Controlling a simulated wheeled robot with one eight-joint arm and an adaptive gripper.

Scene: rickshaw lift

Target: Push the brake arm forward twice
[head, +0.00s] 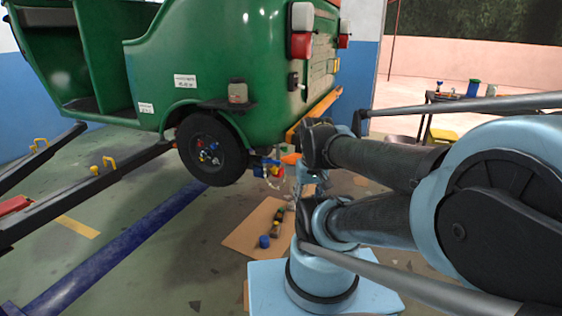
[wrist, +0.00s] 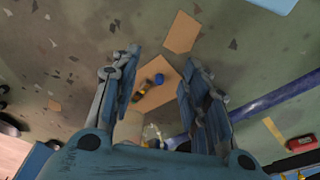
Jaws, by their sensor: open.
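A green rickshaw (head: 205,55) is raised at the back left in the head view, with a dark wheel (head: 208,148) at its lower rear. A small assembly with blue, red and pale parts (head: 270,167) sits just right of the wheel; I cannot tell whether it is the brake arm. My gripper (wrist: 161,60) is open in the wrist view, its two blue-grey fingers spread over the floor. Nothing is gripped. In the head view my arm reaches toward the rickshaw's rear and hides part of the area under it.
A cardboard sheet (head: 248,238) lies on the floor, with a blue cap (head: 264,241) and a dark-yellow tool (head: 278,220) on it. Dark lift rails (head: 85,190) run at the left. A small table (head: 465,98) with items stands at the back right.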

